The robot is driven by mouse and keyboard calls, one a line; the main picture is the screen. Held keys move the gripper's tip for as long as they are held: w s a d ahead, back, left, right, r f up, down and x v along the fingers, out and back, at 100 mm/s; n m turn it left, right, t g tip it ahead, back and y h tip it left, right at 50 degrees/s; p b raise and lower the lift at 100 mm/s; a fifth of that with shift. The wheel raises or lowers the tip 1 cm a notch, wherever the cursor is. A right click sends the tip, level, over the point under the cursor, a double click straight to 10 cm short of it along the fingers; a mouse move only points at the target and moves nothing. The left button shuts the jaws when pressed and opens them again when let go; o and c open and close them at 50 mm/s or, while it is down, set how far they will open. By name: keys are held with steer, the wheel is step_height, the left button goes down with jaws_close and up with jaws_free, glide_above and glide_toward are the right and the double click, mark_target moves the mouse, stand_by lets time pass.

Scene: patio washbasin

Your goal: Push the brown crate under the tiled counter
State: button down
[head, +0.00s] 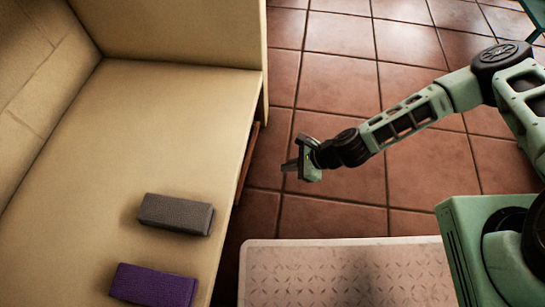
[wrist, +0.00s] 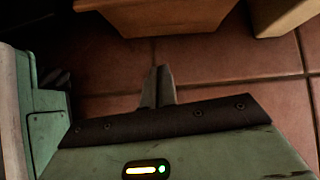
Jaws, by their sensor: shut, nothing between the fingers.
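The brown crate (wrist: 155,18) shows at the top of the wrist view, standing on the floor. In the head view only a thin brown strip of it (head: 247,163) shows past the counter's edge; the counter hides the rest. The tan counter (head: 150,120) fills the left of the head view. My gripper (head: 289,166) is shut and empty, low over the floor to the right of the crate. In the wrist view the closed fingers (wrist: 158,78) point toward the crate's face, with a strip of floor showing between them.
A grey block (head: 176,214) and a purple block (head: 153,285) lie on the counter. A tan panel (wrist: 283,12) stands right of the crate in the wrist view. A pale textured platform (head: 345,270) is at the bottom. Red floor tiles (head: 335,80) beyond my arm are clear.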

steer(key=shift+m, duration=0.7)
steer(key=b+x, duration=0.3)
steer(key=x, duration=0.2)
steer(key=b+x, duration=0.3)
steer(key=x, duration=0.2)
steer(key=shift+w+d+f, duration=0.15)
steer(key=shift+w, duration=0.1)
steer(key=shift+w+a+b, duration=0.1)
steer(key=shift+a+b, duration=0.4)
steer(key=shift+a, duration=0.1)
steer(key=shift+w+a+b, duration=0.15)
steer(key=shift+a+b, duration=0.35)
steer(key=shift+a, duration=0.15)
steer(key=shift+w+a+r+b, duration=0.1)
steer(key=shift+a+b, duration=0.1)
steer(key=shift+a, duration=0.2)
steer(key=shift+w+a+r+b, duration=0.1)
steer(key=shift+a+b, duration=0.05)
steer(key=shift+a, duration=0.3)
steer(key=shift+a, duration=0.25)
steer(key=a, duration=0.2)
steer(key=a+p, duration=0.1)
steer(key=a, duration=0.1)
steer(key=w+a, duration=0.1)
steer(key=a, duration=0.2)
steer(key=shift+w+a+p, duration=0.1)
steer(key=shift+w+p, duration=0.05)
steer(key=shift+p, duration=0.2)
